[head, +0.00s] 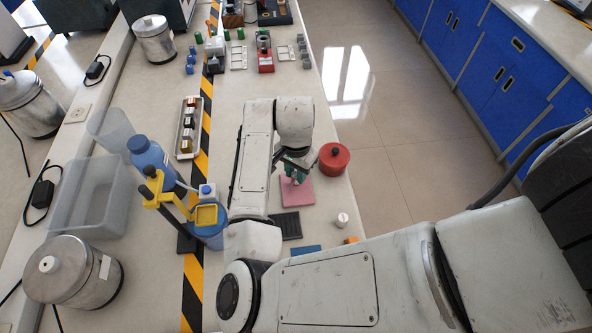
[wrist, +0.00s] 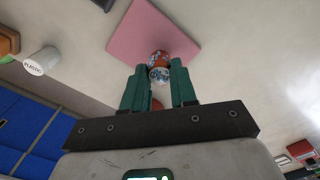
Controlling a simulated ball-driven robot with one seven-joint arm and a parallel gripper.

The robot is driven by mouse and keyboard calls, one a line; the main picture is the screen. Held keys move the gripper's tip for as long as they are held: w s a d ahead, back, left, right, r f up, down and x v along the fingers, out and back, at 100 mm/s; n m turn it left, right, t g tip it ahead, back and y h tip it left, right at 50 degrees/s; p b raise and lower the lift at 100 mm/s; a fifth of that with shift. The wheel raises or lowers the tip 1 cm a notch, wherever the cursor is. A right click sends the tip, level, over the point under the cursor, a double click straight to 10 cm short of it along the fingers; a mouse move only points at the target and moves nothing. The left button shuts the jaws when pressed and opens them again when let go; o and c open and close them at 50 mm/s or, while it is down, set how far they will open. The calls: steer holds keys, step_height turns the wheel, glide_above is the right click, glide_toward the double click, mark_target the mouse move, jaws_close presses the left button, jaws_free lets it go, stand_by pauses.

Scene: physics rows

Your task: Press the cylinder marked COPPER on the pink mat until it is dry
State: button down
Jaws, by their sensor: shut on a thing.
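The pink mat (head: 303,192) lies flat on the bench below my gripper (head: 293,172), and it also shows in the wrist view (wrist: 125,42). My gripper's teal fingers (wrist: 159,74) are shut on a small reddish-brown cylinder (wrist: 157,58) with a pale, blue-speckled end. I cannot read a COPPER mark on it. In the wrist view it overlaps the mat's edge; I cannot tell whether it touches the mat. In the head view the fingers mostly hide it.
A white cylinder marked PLASTIC (wrist: 42,62) stands apart, near the bench edge in the head view (head: 342,219). A red lidded pot (head: 334,160) stands close beside the mat. A dark ribbed pad (head: 286,225) lies nearer. A tray with several cylinders (head: 181,150) stands left.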

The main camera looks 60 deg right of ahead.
steer(key=shift+f, duration=0.65)
stand_by(1.5)
steer(key=shift+w+d+r+p, duration=0.15)
steer(key=shift+r+p, duration=0.1)
steer(key=shift+r, duration=0.15)
steer(key=shift+w+d+r+p, duration=0.1)
steer(key=shift+r+p, duration=0.1)
steer(key=shift+r, duration=0.15)
steer(key=shift+f+b, duration=0.45)
steer(key=shift+f, duration=0.25)
stand_by(0.7)
steer(key=shift+s, duration=0.1)
stand_by(1.2)
steer(key=shift+s+a+r+p, duration=0.15)
steer(key=shift+a+r+p, duration=0.1)
steer(key=shift+r+p, duration=0.55)
steer(key=shift+f, duration=0.8)
stand_by(0.8)
